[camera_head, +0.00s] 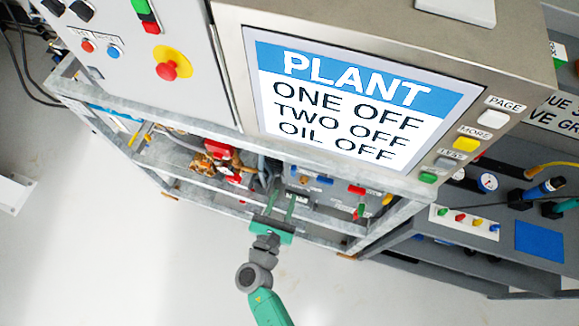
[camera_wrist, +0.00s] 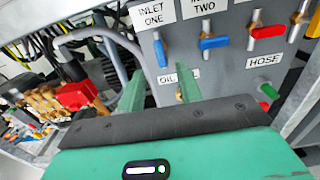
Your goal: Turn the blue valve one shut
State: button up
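In the wrist view the blue valve one handle (camera_wrist: 160,50) hangs roughly in line downward under the label "INLET ONE" (camera_wrist: 153,14) on a grey panel. Beside it, the blue valve two handle (camera_wrist: 212,43) lies crosswise under a label reading "TWO". My gripper (camera_wrist: 146,58) is open, its two green fingers apart with nothing seen between them. The valve one handle shows beyond the gap, nearer the right finger; I see no contact. In the head view my gripper (camera_head: 282,200) reaches toward the lower shelf, where the handles are small.
A red handle (camera_wrist: 268,32) and a green handle (camera_wrist: 268,90) sit to the right; the "OIL" label (camera_wrist: 172,78) is partly hidden by the right finger. Brass and red pump parts (camera_wrist: 80,95) lie left. A screen (camera_head: 345,100) reads "ONE OFF, TWO OFF, OIL OFF".

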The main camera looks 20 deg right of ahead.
aim_at(292, 173)
jog(key=b+x, duration=0.1)
jog(key=x, duration=0.7)
grip_shut()
